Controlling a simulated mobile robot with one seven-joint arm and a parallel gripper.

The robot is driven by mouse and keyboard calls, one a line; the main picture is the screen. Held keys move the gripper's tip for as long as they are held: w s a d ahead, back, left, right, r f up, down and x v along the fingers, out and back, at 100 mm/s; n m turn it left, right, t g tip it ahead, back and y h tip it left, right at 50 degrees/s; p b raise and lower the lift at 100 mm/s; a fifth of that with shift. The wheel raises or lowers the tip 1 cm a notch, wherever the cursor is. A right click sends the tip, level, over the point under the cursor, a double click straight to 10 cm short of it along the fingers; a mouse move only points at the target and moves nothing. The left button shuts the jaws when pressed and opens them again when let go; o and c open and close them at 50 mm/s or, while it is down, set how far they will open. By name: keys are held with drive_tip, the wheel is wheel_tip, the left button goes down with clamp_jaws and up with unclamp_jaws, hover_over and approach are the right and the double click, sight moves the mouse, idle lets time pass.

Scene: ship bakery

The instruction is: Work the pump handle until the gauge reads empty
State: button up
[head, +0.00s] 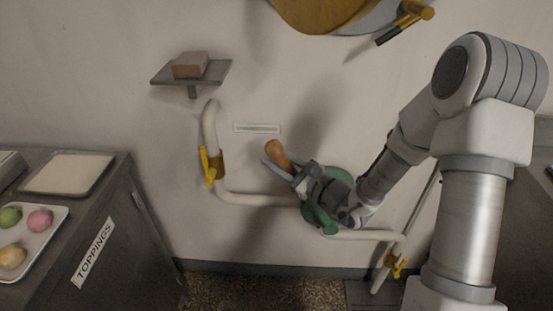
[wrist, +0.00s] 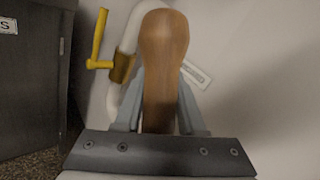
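The pump handle's wooden grip (head: 277,153) stands out from the wall in the middle of the head view. It fills the centre of the wrist view (wrist: 163,60). My gripper (head: 279,166) has one finger on each side of the grip, and both fingers appear to press on it. The green pump body (head: 341,177) is partly hidden behind my wrist. White pipes run from it to the left and right. A small pale plate with a slot-like strip (head: 256,128) is on the wall above; I cannot tell whether it is the gauge, and no reading is legible.
A yellow-handled valve (head: 210,167) is on the left pipe, another (head: 394,264) at lower right. A shelf (head: 212,74) holds a brick-like block (head: 190,65). A toppings cabinet (head: 105,225) with a tray (head: 45,240) stands left. A round fitting (head: 320,14) is above.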

clamp_jaws()
idle(1.0)
